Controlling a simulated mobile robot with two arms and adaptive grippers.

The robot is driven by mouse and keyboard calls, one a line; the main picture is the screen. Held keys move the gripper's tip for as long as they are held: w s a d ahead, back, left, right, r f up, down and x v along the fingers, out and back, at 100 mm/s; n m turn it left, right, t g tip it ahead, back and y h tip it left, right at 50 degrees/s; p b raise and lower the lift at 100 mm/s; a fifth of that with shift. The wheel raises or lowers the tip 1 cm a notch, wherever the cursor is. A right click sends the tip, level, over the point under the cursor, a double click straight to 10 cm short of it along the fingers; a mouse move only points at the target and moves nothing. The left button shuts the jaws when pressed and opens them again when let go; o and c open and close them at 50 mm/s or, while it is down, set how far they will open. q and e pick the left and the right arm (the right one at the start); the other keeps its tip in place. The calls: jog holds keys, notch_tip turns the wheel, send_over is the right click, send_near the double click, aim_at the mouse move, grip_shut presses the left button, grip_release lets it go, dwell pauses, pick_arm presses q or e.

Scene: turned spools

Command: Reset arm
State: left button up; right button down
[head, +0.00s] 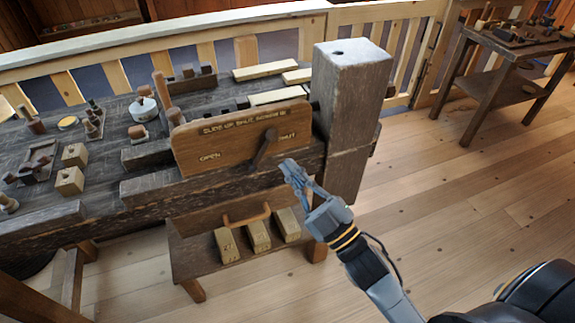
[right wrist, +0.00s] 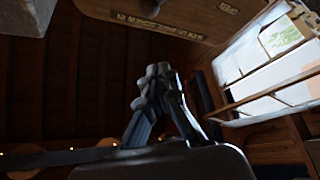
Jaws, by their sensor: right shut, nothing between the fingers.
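My right gripper (head: 290,172) is shut and empty in the head view. It is in front of the workbench, just below and right of the dark lever (head: 264,148) on the wooden panel (head: 222,150). The panel carries the words OPEN at left and SHUT at right. The lever slants, with its upper end near the SHUT side. I cannot tell whether the gripper touches the bench front. In the right wrist view the closed fingers (right wrist: 158,90) point up, with the panel (right wrist: 165,15) upside down above them. My left gripper is out of view.
The dark workbench (head: 60,220) holds wooden blocks (head: 72,181), a round pot (head: 143,108) and pale bars (head: 265,70). A thick post (head: 347,110) stands right of the panel. A low shelf below has several blocks (head: 258,236). A second table (head: 500,45) is at back right. Floor (head: 450,190) between is clear.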

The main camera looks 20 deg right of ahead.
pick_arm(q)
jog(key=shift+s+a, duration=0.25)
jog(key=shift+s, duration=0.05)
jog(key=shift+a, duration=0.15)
